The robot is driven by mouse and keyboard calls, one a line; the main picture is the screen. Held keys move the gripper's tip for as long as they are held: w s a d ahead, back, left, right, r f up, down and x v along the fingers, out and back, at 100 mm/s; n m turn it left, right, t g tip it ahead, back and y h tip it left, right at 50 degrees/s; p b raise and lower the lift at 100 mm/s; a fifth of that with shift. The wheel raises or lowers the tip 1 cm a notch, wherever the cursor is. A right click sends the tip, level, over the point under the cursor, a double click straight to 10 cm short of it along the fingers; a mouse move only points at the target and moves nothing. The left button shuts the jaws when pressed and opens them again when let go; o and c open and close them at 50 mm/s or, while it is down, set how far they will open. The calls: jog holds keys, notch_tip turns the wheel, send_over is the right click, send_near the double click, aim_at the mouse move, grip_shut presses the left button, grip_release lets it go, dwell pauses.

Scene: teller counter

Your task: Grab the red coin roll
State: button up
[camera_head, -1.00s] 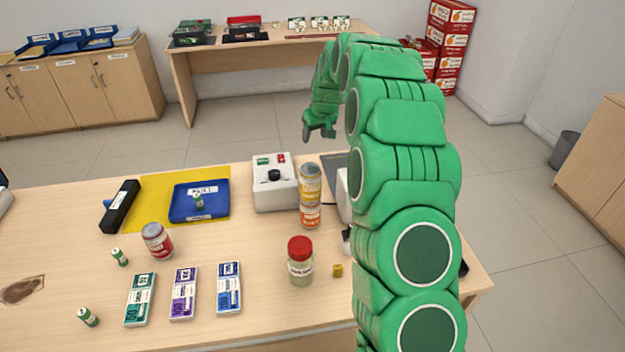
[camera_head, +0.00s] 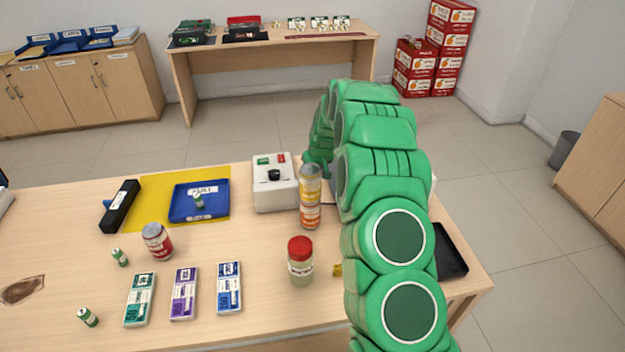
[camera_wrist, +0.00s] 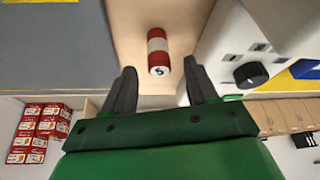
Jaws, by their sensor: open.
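A red coin roll (camera_wrist: 158,50) with a white band lies on the wooden counter in the wrist view, its printed end facing my gripper. My gripper (camera_wrist: 160,85) is open and empty. Its two dark fingertips point toward the roll, one on either side of its near end, and the roll lies just beyond them in the picture.
The white machine with a black knob (camera_wrist: 250,72) stands close to the right finger; it also shows in the head view (camera_head: 274,190). A grey mat (camera_wrist: 50,50) lies left of the roll. Stacked cans (camera_head: 310,197) and a red-lidded jar (camera_head: 300,262) stand near my arm.

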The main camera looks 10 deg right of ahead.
jog(key=shift+x, duration=1.85)
jog(key=shift+w+f, duration=0.2)
jog(key=shift+f, duration=0.45)
grip_shut()
